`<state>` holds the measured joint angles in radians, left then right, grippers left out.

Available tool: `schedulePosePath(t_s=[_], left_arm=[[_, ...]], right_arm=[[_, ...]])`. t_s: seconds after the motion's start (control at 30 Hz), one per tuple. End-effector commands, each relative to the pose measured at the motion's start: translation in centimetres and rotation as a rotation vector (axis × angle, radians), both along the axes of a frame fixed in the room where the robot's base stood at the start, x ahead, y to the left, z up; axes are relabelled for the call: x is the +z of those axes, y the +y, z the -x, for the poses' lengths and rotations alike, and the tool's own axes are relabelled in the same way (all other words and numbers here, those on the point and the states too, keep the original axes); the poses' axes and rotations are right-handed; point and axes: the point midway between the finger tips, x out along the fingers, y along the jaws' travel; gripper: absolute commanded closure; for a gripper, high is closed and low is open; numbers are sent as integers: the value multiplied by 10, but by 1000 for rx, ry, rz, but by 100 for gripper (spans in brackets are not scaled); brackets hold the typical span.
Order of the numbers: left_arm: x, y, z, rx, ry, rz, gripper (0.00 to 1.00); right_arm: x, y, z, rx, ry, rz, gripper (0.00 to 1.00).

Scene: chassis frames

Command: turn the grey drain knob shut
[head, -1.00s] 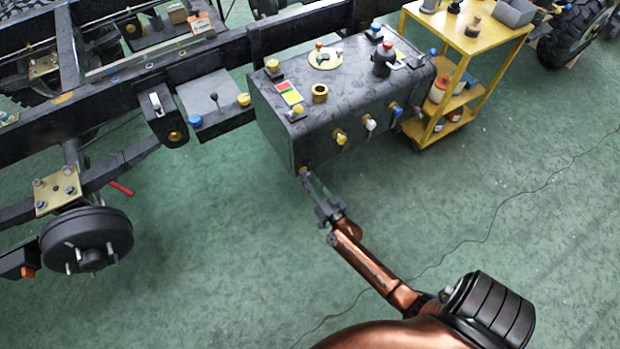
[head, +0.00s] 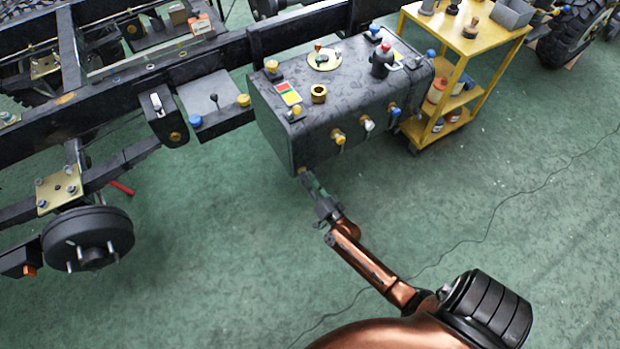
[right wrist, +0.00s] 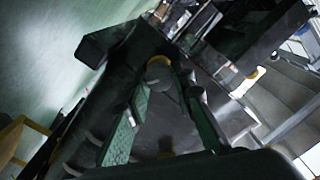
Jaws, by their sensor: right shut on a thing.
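The black fuel tank (head: 345,104) hangs on the chassis frame. My right gripper (head: 306,178) reaches the tank's lower near corner from below. In the right wrist view its two green-padded fingers (right wrist: 160,78) converge on the knob and are shut on it. The knob's exact turn angle cannot be told. My left gripper is in neither view.
Yellow (head: 338,137), white (head: 368,124) and blue (head: 394,110) knobs line the tank's near side above my gripper. A yellow cart (head: 447,134) stands to the right. A brake drum (head: 88,238) is at the left. The green floor in front is clear except for a thin cable.

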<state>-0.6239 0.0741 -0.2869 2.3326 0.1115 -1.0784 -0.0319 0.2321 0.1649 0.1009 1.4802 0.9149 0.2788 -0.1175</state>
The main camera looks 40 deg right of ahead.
Motion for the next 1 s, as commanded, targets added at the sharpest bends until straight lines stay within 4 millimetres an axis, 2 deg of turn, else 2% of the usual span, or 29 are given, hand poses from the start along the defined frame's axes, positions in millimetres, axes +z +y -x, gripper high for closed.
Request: schedulePosePath(t_s=[0.3, 0.7, 1.0], left_arm=[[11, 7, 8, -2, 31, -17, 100], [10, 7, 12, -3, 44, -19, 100], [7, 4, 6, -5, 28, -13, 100]], right_arm=[[-1, -2, 1, -2, -70, -293, 100], [-3, -3, 1, -3, -155, -650, 100], [-3, -3, 1, -4, -202, -842, 100]])
